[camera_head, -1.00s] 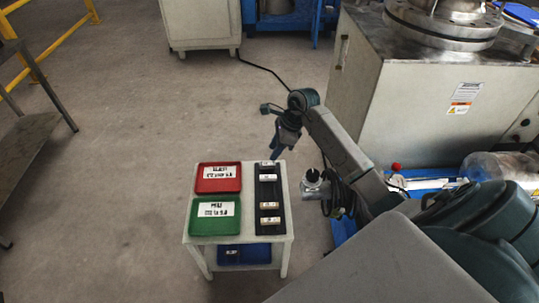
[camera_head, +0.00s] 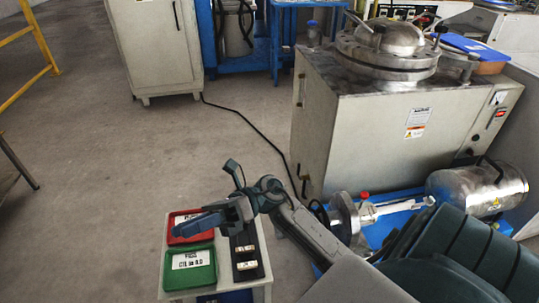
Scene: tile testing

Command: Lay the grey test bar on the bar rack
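The narrow black rack (camera_head: 257,271) lies along the right side of a small white stand in the camera_head view. Two pale labelled bars (camera_head: 246,265) show across its near part; its far part is hidden behind my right arm. I cannot pick out a grey test bar for certain. My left gripper is out of view.
A green tray (camera_head: 190,268) with a label lies nearer than the red one. A blue tray (camera_head: 226,297) shows below. A large grey machine (camera_head: 365,140) stands behind right, with a metal cylinder (camera_head: 478,188) beside it.

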